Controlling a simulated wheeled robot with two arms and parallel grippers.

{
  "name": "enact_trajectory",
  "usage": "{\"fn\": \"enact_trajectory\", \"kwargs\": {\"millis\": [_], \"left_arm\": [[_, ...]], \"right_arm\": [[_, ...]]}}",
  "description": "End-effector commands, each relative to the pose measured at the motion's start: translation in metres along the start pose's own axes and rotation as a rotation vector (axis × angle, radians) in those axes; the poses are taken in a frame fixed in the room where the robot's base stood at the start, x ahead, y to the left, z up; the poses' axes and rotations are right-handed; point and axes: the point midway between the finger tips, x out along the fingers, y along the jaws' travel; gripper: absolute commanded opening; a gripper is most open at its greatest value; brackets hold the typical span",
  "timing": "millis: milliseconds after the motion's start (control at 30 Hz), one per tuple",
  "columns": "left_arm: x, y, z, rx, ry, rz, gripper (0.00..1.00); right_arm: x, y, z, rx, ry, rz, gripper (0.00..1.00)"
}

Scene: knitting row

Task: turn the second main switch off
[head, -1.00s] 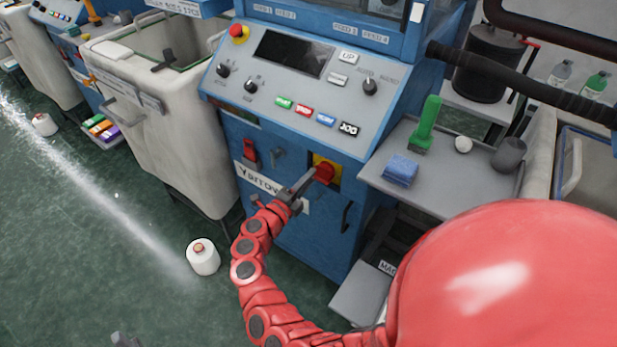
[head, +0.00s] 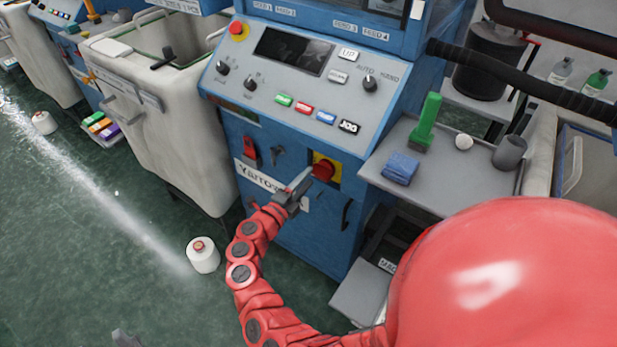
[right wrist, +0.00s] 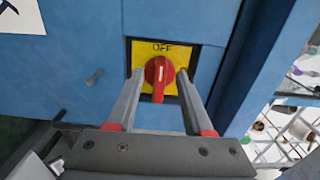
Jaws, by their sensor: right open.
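The main switch (head: 323,168) is a red rotary knob on a yellow plate, low on the front of the blue machine labelled "Yarrow". In the right wrist view the red knob (right wrist: 159,76) has its grip about upright, below the word OFF on the plate. My right gripper (head: 304,177) is in front of the switch. In the right wrist view its fingers (right wrist: 158,80) are apart, one on each side of the knob, with no clear contact. A grey tip at the bottom left, seemingly my left gripper (head: 125,339), is mostly out of frame.
A sloped control panel (head: 300,85) with knobs and coloured buttons is above the switch. A grey side shelf (head: 455,170) to the right holds a green brush (head: 427,125) and a blue sponge (head: 400,169). A white yarn cone (head: 203,255) stands on the floor at left.

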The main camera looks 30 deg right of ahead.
Motion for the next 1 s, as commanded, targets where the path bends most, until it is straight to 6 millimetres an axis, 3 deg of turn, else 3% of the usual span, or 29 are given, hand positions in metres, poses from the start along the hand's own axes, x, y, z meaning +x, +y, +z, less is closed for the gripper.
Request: {"fn": "enact_trajectory", "kwargs": {"millis": [400, 533, 733, 1000], "left_arm": [[-0.008, 0.000, 0.001, 0.000, 0.000, 0.000, 0.50], [-0.010, 0.001, 0.002, 0.000, 0.000, 0.000, 0.50], [-0.011, 0.001, 0.002, 0.000, 0.000, 0.000, 0.50], [-0.011, 0.001, 0.002, 0.000, 0.000, 0.000, 0.50]], "right_arm": [[-0.107, 0.002, 0.001, -0.002, -0.007, 0.001, 0.51], [-0.134, 0.002, 0.001, -0.003, -0.006, 0.000, 0.51], [-0.155, 0.001, 0.000, -0.002, 0.000, -0.001, 0.51], [-0.158, 0.000, 0.000, -0.001, 0.000, -0.002, 0.51]]}}
